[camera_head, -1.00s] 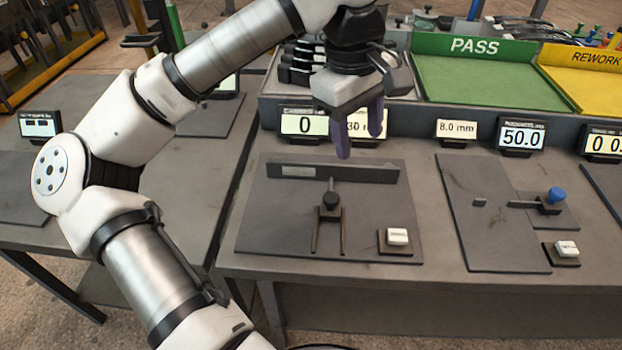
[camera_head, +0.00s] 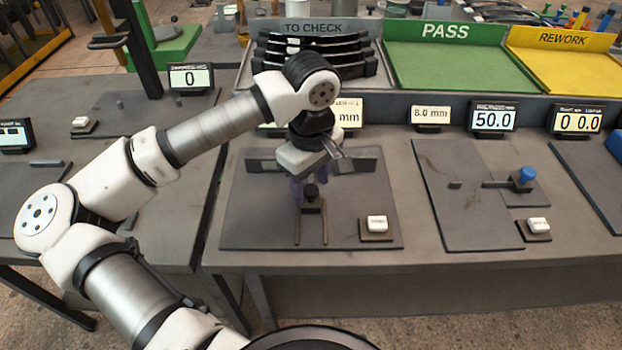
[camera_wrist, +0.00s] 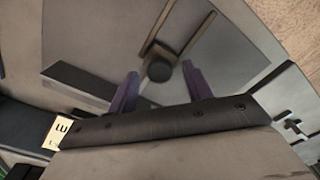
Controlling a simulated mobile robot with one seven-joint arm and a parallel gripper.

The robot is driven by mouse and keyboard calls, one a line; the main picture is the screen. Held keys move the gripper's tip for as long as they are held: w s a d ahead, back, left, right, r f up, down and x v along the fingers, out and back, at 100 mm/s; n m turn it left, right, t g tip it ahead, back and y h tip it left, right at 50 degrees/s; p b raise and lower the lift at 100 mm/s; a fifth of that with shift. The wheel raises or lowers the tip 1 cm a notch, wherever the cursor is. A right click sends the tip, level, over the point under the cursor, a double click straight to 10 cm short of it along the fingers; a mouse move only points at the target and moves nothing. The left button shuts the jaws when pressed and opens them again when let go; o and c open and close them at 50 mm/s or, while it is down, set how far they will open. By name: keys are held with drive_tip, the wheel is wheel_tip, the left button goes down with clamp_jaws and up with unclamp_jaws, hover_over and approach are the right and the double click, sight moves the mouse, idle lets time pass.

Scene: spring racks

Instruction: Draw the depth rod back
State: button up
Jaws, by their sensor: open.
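The depth rod's dark round knob (camera_head: 311,191) sits on a small block at the back of two parallel rails (camera_head: 325,225), on a dark grey plate (camera_head: 240,215). The rod behind the knob is hidden by my gripper in the head view. A dark crossbar (camera_head: 262,166) stands behind it. My gripper (camera_head: 309,187) points down over the knob with purple fingers, open. In the wrist view the knob (camera_wrist: 161,69) shows between the two fingertips, with gaps on both sides. I cannot tell whether the tips are down to its height.
A white button on a dark base (camera_head: 377,223) sits at the plate's front right. A black display (camera_head: 493,117) reads 50.0. Another fixture with a blue knob (camera_head: 527,175) stands to the right. Behind are a rack marked TO CHECK (camera_head: 313,28), a green PASS tray (camera_head: 445,32) and a yellow REWORK tray (camera_head: 560,40).

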drive_tip(key=shift+f, duration=0.3)
clamp_jaws()
